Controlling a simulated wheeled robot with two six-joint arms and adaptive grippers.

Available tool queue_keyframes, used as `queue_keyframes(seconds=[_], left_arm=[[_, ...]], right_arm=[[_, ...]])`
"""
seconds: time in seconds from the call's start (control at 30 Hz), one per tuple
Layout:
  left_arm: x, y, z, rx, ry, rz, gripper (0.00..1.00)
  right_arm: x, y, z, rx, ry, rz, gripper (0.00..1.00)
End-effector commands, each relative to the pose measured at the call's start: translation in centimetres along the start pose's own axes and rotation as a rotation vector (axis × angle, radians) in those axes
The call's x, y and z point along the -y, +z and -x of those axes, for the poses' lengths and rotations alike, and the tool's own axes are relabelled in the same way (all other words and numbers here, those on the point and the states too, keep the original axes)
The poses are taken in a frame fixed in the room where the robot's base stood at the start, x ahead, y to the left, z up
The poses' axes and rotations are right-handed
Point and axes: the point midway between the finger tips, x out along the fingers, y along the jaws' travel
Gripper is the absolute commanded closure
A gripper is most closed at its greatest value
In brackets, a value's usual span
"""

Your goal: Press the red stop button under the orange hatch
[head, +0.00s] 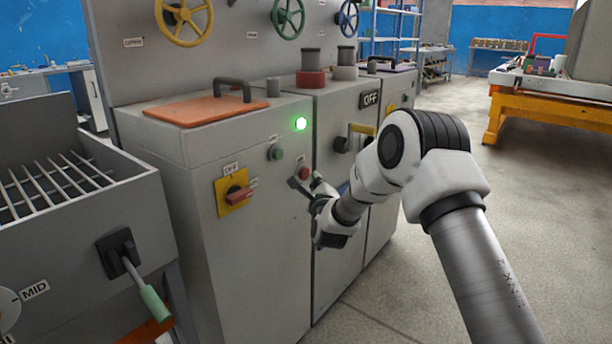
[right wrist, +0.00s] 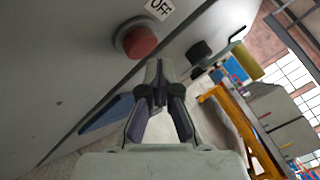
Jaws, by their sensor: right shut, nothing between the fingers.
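The orange hatch (head: 206,108) with a dark handle lies flat on top of the grey cabinet (head: 255,265). The red stop button (head: 304,173) is on the cabinet's front, below a lit green lamp (head: 300,123) and right of a green button (head: 276,153). In the right wrist view the red button (right wrist: 138,42) stands out from the panel, left of and above my fingertips. My right gripper (head: 310,186) is shut and empty, close in front of the panel near the button. Its fingertips (right wrist: 158,74) appear apart from the button. My left gripper is out of view.
A red rotary switch (head: 238,195) on a yellow plate is left of the button. A black knob (head: 341,145) and a yellow handle (head: 362,129) are on the neighbouring cabinet. A green-handled lever (head: 152,296) sticks out at lower left. The floor at right is clear.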

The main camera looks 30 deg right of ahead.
Motion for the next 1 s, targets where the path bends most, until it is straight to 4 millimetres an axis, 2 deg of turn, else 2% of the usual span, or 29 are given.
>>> queue_keyframes(seconds=[1.0], left_arm=[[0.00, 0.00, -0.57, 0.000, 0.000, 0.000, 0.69]], right_arm=[[-0.41, 0.46, -0.58, 0.000, 0.000, 0.000, 1.00]])
